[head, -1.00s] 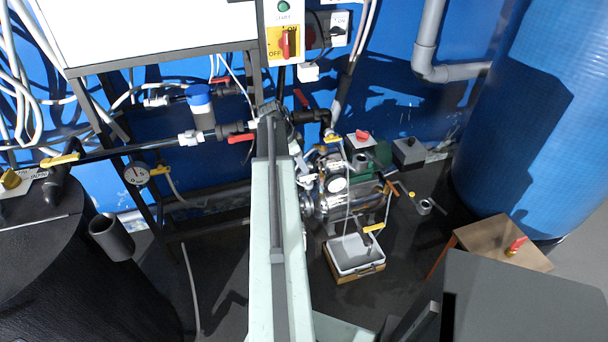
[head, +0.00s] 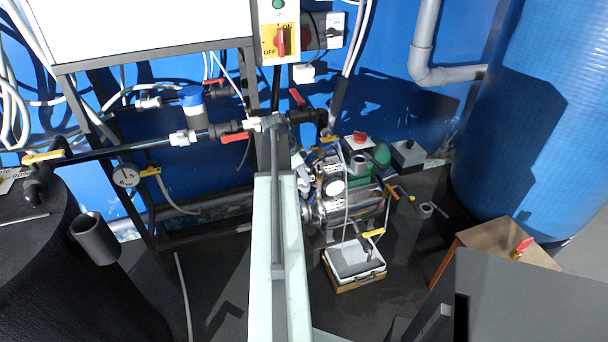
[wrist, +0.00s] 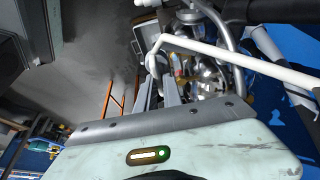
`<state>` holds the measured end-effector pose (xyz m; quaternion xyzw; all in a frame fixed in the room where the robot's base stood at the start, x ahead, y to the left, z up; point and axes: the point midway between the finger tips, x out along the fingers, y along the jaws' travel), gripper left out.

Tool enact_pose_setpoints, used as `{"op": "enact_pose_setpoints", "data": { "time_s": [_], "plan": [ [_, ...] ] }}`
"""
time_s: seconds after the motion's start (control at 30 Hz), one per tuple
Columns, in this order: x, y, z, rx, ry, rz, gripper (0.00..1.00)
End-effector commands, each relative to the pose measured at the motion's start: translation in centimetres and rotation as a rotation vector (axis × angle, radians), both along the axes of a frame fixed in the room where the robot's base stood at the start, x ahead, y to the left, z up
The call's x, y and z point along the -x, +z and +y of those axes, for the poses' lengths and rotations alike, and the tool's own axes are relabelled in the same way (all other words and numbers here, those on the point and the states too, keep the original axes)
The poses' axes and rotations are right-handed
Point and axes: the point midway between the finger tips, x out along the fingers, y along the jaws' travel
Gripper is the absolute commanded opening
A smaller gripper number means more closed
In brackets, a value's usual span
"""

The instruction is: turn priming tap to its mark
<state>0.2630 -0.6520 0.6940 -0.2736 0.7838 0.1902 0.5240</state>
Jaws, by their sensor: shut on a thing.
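My gripper (wrist: 159,78) shows in the wrist view with its two grey fingers close together, shut by the shiny pump fittings. What lies between the fingertips is small and mostly hidden; I take it to be the priming tap. In the head view my arm covers the gripper. The steel pump (head: 340,190) stands behind and right of my arm. I cannot read any mark or the tap's angle.
A white tray (head: 352,274) stands on the floor before the pump. A red-handled tap (head: 235,137) is on the pipework at left. A black tank (head: 75,290) stands at left, a blue tank (head: 520,130) at right.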

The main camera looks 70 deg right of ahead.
Motion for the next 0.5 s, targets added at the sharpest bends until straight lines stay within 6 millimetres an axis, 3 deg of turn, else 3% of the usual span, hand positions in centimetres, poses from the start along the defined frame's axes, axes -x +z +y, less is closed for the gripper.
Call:
{"op": "enact_pose_setpoints", "data": {
  "time_s": [0.27,0.5],
  "plan": [
    [-0.16,0.09,0.41,0.019,0.066,-0.007,0.00],
    [-0.12,0.05,0.71,0.017,0.230,-0.010,0.00]
  ]
}}
